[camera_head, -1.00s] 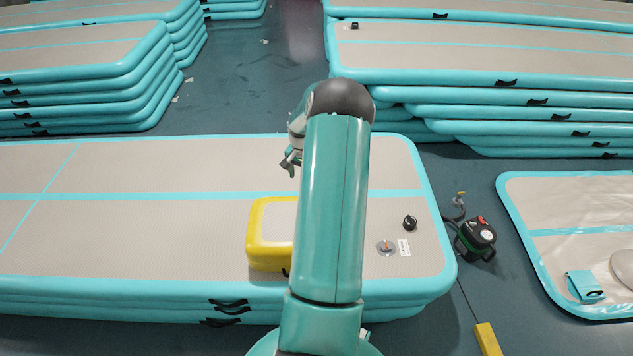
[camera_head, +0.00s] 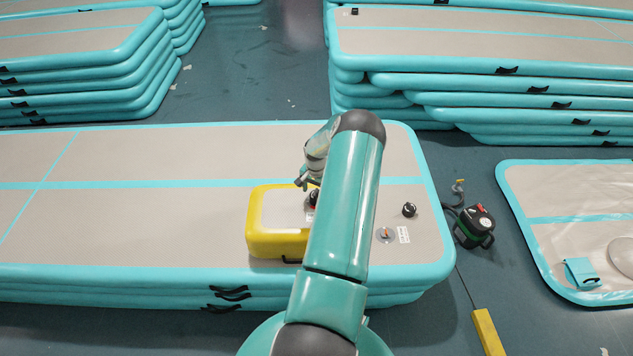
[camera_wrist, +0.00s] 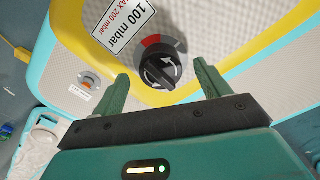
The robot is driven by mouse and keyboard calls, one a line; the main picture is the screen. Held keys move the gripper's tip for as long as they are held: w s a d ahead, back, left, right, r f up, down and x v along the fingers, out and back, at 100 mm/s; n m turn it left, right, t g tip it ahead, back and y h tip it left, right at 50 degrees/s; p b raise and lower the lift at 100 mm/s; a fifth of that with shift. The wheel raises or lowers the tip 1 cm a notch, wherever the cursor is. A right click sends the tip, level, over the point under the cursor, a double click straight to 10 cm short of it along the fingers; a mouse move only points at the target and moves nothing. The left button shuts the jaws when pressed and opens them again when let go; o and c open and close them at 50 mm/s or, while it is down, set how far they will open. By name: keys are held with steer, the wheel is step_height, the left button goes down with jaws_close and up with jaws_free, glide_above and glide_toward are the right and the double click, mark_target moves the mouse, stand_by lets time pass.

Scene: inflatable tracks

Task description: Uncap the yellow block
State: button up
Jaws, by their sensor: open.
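The yellow block (camera_head: 262,246) with a grey top lies on the near inflatable track, partly behind my arm. Its black cap (camera_head: 313,198) shows beside my arm. In the wrist view the cap (camera_wrist: 160,68) is a round black knob with white arrows, seated on the block's grey top, with a red and dark grey mark beside it. My gripper (camera_wrist: 164,79) is open, its two green fingers on either side of the cap's near edge. I see gaps between the fingers and the cap. In the head view my gripper (camera_head: 306,183) is over the block's far right part.
A second black cap (camera_head: 409,210) and an open valve (camera_head: 386,235) lie on the near track (camera_head: 120,220), right of the block. A pump (camera_head: 475,227) stands on the floor to the right. Stacked tracks (camera_head: 480,70) rise behind. The track's left part is clear.

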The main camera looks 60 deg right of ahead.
steer(key=shift+f, duration=1.2)
steer(key=c, duration=1)
steer(key=n, duration=0.4)
steer(key=shift+s+n, duration=0.1)
steer(key=shift+n, duration=0.5)
steer(key=n, duration=0.3)
steer(key=shift+s+d+n, duration=0.1)
steer(key=shift+n, duration=1)
